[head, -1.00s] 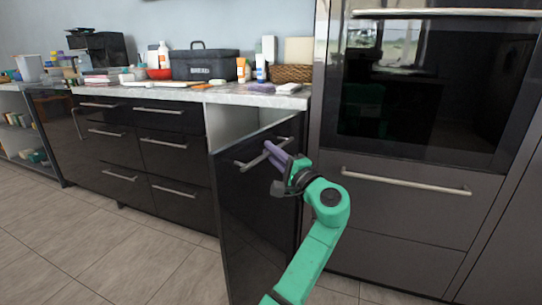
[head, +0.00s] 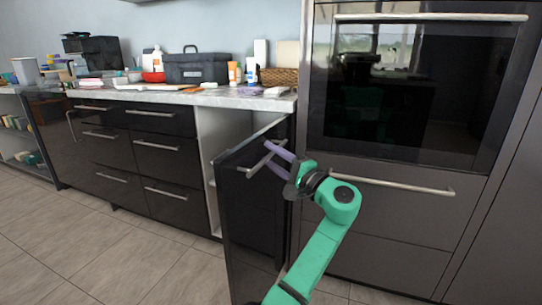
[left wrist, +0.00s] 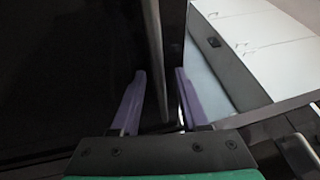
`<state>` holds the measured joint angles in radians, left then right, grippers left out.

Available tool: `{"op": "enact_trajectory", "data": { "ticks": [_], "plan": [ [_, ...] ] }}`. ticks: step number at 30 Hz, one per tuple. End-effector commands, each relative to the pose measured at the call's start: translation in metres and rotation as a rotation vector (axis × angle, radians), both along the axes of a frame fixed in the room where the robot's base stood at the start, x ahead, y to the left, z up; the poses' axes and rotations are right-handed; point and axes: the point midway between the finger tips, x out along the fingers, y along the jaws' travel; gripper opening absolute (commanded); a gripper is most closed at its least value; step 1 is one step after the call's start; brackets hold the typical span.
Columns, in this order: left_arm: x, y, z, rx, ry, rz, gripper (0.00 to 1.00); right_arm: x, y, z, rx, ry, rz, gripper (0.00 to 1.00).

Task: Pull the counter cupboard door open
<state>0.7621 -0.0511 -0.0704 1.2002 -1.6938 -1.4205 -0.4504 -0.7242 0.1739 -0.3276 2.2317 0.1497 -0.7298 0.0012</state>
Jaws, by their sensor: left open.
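The counter cupboard door (head: 248,225) is a dark glossy panel that stands ajar, swung out from the counter. Its metal bar handle (head: 246,171) runs across the upper part of its front. The white inside of the cupboard (head: 212,130) shows to the left of the door. My left gripper (head: 274,158) has purple fingers at the handle's right part. My right gripper is not in view.
An oven (head: 410,100) with a drawer handle (head: 395,184) stands close on the right. Closed dark drawers (head: 150,150) lie to the left. The tiled floor (head: 130,245) in front is clear.

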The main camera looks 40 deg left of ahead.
Motion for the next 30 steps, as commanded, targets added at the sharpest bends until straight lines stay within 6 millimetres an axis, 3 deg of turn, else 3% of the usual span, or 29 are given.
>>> {"op": "enact_trajectory", "data": {
  "ticks": [5,12,15,19,30],
  "plan": [
    [-0.006,-0.037,-0.006,-0.001,0.002,-0.005,0.45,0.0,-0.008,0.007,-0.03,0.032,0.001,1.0],
    [-0.018,-0.106,-0.019,-0.001,0.002,-0.005,0.45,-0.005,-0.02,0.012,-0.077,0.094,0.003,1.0],
    [-0.022,-0.125,-0.023,-0.001,0.001,-0.003,0.45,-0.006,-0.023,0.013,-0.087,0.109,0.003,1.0],
    [-0.024,-0.136,-0.025,0.0,0.001,-0.001,0.45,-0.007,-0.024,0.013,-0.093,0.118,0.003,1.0],
    [-0.024,-0.137,-0.025,0.001,0.0,-0.001,0.45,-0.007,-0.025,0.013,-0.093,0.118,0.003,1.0]
  ]
}}
